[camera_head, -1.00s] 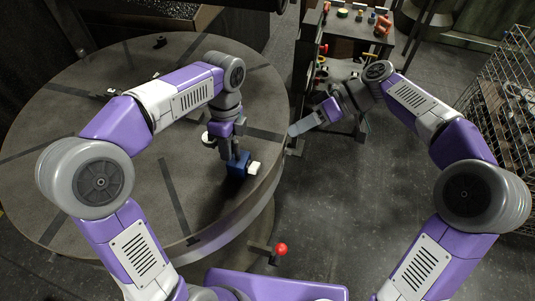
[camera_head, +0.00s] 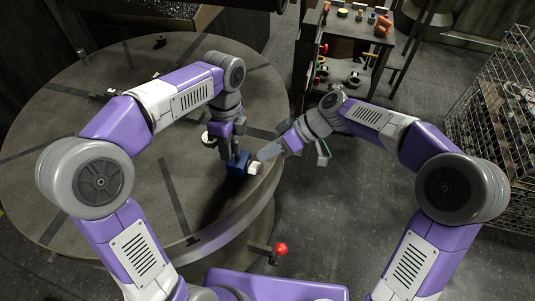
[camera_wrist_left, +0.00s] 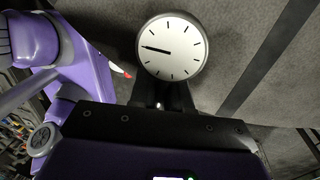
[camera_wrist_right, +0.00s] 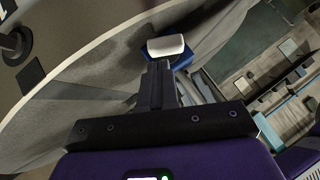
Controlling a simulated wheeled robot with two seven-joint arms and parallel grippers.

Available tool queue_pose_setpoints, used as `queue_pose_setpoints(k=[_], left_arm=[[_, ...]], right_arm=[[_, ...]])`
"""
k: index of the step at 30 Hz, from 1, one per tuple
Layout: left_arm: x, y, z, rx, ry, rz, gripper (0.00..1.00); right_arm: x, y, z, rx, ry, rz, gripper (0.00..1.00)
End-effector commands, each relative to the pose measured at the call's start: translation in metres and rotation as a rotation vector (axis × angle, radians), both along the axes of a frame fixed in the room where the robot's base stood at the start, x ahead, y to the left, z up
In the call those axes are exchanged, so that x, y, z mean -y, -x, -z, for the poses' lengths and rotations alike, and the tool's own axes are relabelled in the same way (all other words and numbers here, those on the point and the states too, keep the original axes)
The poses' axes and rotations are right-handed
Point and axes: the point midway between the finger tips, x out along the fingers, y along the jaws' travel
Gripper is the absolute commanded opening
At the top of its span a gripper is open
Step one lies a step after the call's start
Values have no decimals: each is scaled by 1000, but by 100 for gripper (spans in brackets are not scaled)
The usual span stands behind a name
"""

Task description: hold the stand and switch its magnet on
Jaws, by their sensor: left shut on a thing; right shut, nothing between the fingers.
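The stand has a dark blue base block (camera_head: 237,165) on the round table, near its right edge, with a white switch piece (camera_head: 255,168) on its right side. A round white dial gauge (camera_wrist_left: 172,47) fills the top of the left wrist view. My left gripper (camera_head: 237,153) points down and is shut on the stand just above the base. My right gripper (camera_head: 263,155) is shut and empty, its tips close to the white piece. In the right wrist view the white piece (camera_wrist_right: 166,46) and blue base (camera_wrist_right: 184,60) lie just beyond the tips (camera_wrist_right: 158,66); I cannot tell whether they touch.
The round table (camera_head: 95,190) is mostly clear, with dark slots and a few small parts at its far side. A red-knobbed lever (camera_head: 281,249) sticks out below its rim. A shelf cart (camera_head: 345,50) stands behind, and a wire cage (camera_head: 500,110) is at the right.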

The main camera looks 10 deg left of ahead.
Motion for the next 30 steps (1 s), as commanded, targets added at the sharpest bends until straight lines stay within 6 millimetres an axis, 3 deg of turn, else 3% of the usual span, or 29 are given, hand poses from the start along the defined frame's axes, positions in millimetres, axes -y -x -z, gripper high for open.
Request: queue_pose_setpoints(k=[6,30], left_arm=[[0,0,0,1,1,-1,0],[0,0,0,1,1,-1,0]], right_arm=[[0,5,9,0,1,1,0],[0,2,12,-77,-12,2,0]])
